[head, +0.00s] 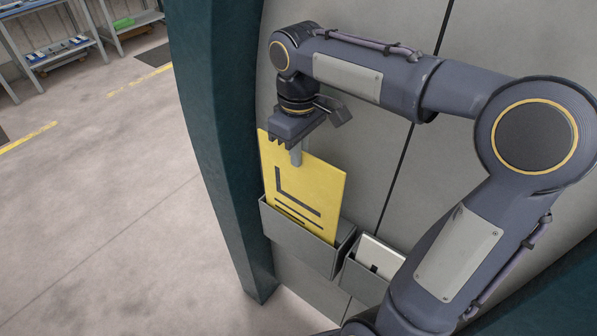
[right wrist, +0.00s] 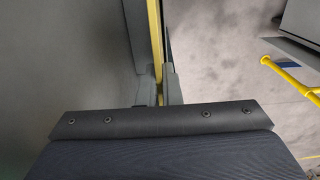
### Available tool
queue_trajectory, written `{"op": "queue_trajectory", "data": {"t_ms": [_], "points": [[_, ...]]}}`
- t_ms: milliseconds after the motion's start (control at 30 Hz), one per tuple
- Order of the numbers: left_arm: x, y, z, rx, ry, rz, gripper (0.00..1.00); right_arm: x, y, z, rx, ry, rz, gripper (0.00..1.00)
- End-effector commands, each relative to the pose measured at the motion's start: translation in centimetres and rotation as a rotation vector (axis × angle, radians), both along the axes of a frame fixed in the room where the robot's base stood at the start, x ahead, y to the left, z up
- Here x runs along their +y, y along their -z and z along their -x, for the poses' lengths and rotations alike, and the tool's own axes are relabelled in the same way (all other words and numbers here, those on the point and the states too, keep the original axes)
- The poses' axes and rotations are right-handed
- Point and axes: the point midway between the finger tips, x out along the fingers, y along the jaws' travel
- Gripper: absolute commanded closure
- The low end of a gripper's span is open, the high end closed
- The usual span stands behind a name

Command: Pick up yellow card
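The yellow card (head: 312,190) stands upright, slightly tilted, in a grey wall holder (head: 302,238). Dark line markings show on its face, and its lower edge is hidden inside the holder. My right gripper (head: 296,157) is at the card's top edge, with one finger in front of its face. In the right wrist view the card (right wrist: 154,40) shows as a thin yellow strip between the two fingers (right wrist: 160,85), which appear closed against it. My left gripper is not in view.
A second grey holder (head: 362,279) with a white item (head: 380,256) is to the right of the first. A dark teal frame (head: 215,130) borders the grey panel on the left.

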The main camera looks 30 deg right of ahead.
Motion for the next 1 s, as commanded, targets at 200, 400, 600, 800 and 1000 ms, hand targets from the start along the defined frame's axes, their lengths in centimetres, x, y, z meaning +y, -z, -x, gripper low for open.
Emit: {"op": "queue_trajectory", "data": {"t_ms": [200,400,600,800,1000], "points": [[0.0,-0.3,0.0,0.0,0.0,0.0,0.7,0.1,-5.1,-0.1,-0.006,-0.002,-0.001,1.0],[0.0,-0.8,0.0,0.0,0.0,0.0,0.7,0.1,-10.0,-0.1,-0.005,-0.001,-0.002,1.0],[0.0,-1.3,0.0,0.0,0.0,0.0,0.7,0.0,-13.0,-0.1,-0.002,-0.001,-0.001,1.0],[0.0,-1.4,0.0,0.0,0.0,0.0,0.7,0.0,-14.0,0.0,-0.001,0.0,0.0,1.0],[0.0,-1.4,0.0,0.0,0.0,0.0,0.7,0.0,-14.1,0.0,0.0,0.0,0.0,1.0]]}}
